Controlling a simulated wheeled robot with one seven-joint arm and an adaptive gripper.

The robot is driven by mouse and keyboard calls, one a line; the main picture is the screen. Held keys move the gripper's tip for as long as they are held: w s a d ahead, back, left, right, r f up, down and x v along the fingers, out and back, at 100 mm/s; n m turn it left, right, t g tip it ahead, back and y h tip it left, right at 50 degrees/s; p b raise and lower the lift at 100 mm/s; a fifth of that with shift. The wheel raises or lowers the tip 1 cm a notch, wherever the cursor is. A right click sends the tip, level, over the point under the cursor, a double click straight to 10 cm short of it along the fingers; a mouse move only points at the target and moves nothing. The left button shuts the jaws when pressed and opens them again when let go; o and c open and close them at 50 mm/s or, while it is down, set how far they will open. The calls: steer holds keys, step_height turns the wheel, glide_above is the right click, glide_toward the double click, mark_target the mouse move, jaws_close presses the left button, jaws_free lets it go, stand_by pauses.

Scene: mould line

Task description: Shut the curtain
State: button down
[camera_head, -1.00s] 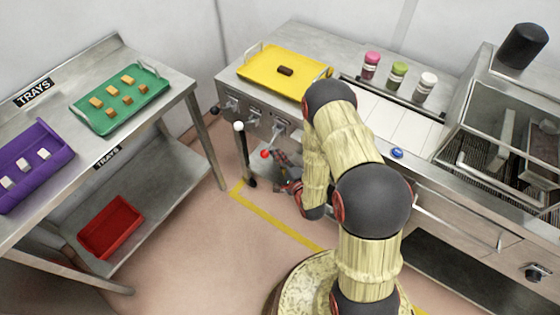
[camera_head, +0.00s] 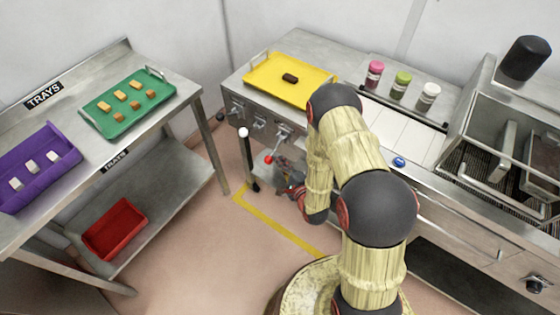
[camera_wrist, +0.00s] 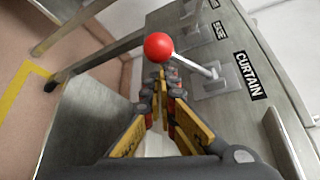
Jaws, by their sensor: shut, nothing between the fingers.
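A lever with a red ball knob (camera_wrist: 158,46) sticks out from the front panel of the steel bench, beside a label reading CURTAIN (camera_wrist: 248,76). Its rod runs from the knob to a metal plate (camera_wrist: 218,78). The red knob (camera_head: 268,160) also shows in the head view, below the bench front. My gripper (camera_wrist: 161,78) is shut and empty. Its fingertips are right by the knob, just below it in the wrist view; I cannot tell whether they touch. In the head view my gripper (camera_head: 284,163) is small and partly hidden by my arm. No curtain itself is recognisable.
More labelled switches (camera_head: 237,108) sit along the panel. A yellow tray (camera_head: 262,72) lies on the bench. A tray table (camera_head: 185,84) stands at left, with open floor (camera_head: 190,235) between.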

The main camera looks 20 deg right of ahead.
mark_target(272, 155)
steer(key=shift+a+r, duration=0.1)
steer(key=shift+r, duration=0.1)
steer(key=r+m+p, duration=0.1)
steer(key=p, duration=0.1)
steer(key=a+r+m+g+p, duration=0.1)
steer(key=p, duration=0.1)
steer(key=s+r+m+g+y+p, duration=0.1)
steer(key=p, duration=0.1)
steer(key=shift+a+r+p, duration=0.15)
steer(key=shift+r+p, duration=0.2)
steer(key=shift+p, duration=0.05)
step_height(272, 155, up, 4)
steer(key=p, duration=0.3)
steer(key=shift+f, duration=0.1)
stand_by(0.4)
